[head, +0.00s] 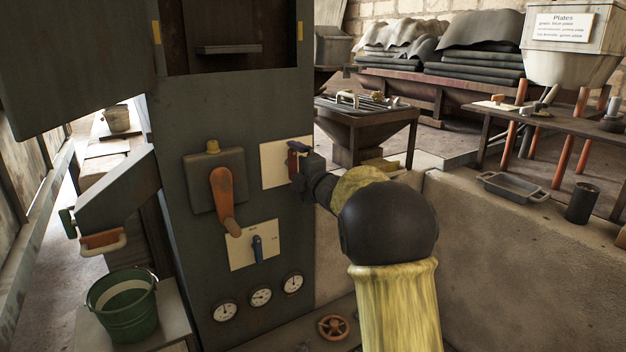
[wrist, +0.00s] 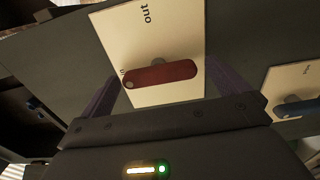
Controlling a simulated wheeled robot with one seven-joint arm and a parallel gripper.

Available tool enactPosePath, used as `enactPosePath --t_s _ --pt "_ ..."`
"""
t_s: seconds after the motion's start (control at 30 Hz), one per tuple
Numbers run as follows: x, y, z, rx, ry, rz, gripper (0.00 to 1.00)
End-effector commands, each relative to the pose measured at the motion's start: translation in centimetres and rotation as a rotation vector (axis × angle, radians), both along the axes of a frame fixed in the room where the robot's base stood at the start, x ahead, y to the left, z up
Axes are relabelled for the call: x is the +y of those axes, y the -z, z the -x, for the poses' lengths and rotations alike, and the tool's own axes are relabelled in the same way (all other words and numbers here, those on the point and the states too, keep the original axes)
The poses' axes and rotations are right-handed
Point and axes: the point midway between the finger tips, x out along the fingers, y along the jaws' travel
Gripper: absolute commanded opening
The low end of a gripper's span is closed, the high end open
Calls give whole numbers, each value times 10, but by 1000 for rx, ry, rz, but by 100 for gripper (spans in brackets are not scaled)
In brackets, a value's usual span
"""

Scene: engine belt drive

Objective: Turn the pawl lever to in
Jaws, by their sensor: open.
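The pawl lever is a dark red bar (wrist: 160,75) on a cream plate (wrist: 135,40) in the wrist view. The plate reads "out" at its upper part, and a small partly hidden label shows by the lever's left end. The lever lies nearly across the plate. My gripper (wrist: 168,78) is open, with one finger on each side of the lever; I cannot tell if either touches it. In the head view my gripper (head: 300,160) is at the plate (head: 272,165) on the dark cabinet, and the red lever (head: 292,161) shows only partly beside it.
An orange-handled lever (head: 224,198) juts from the cabinet to the left of my gripper. A blue lever (head: 257,248) on its own plate is below. Several gauges (head: 261,297) and a handwheel (head: 333,327) sit lower. A green bucket (head: 124,305) stands at left.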

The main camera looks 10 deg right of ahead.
Motion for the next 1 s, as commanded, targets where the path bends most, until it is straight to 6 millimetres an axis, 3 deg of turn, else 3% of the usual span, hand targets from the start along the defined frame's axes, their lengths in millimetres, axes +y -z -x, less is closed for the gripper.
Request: enactPosePath --t_s 0.27,1.0 --pt "-12 -2 34 0 2 -1 100" --pt "-50 -1 154 0 1 0 100"
